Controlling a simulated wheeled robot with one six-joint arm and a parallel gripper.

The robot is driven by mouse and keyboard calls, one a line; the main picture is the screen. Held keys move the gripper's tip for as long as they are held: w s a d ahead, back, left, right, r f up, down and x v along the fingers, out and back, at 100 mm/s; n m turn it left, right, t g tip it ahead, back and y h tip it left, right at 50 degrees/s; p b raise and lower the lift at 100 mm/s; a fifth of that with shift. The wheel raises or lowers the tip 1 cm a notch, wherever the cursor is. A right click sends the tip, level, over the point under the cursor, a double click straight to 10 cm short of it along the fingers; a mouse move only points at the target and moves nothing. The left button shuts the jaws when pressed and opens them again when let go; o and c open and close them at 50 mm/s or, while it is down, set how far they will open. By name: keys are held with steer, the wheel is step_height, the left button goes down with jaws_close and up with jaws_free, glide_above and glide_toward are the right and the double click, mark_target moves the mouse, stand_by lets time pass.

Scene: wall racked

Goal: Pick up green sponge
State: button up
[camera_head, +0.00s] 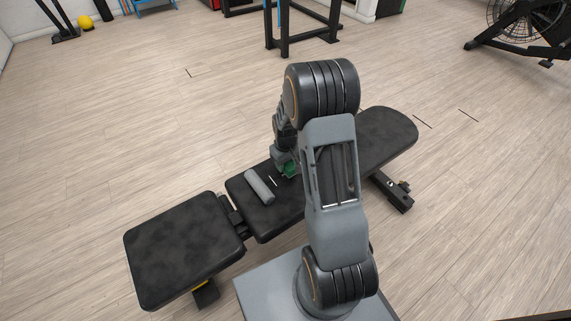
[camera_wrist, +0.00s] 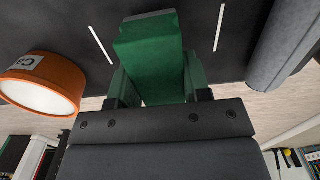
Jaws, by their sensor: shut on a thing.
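The green sponge (camera_wrist: 150,62) is between the fingers of my gripper (camera_wrist: 157,88) in the wrist view, with a finger against each side. My gripper is shut on it. In the head view, a bit of the sponge (camera_head: 289,170) shows just below my gripper (camera_head: 284,163), over the black bench pad (camera_head: 384,136). My arm hides part of the area. I cannot tell whether the sponge touches the pad.
A grey roll (camera_head: 259,186) lies on the pad left of my gripper; it also shows in the wrist view (camera_wrist: 284,45). An orange round thing (camera_wrist: 42,88) with a label is close by, in the wrist view. White strips flank the sponge. Open floor (camera_head: 150,130) surrounds the bench.

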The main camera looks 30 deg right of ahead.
steer(key=s+r+p, duration=0.1)
steer(key=r, duration=0.1)
steer(key=s+r+p, duration=0.1)
steer(key=s+r, duration=0.1)
steer(key=r, duration=0.1)
steer(key=s+r+p, duration=0.1)
steer(key=r, duration=0.1)
steer(key=shift+s+a+r, duration=0.15)
steer(key=shift+s+a, duration=0.15)
steer(key=shift+s, duration=0.1)
steer(key=s+a+r+p, duration=0.1)
steer(key=s+r+p, duration=0.1)
steer(key=s, duration=0.7)
steer(key=shift+r, duration=0.8)
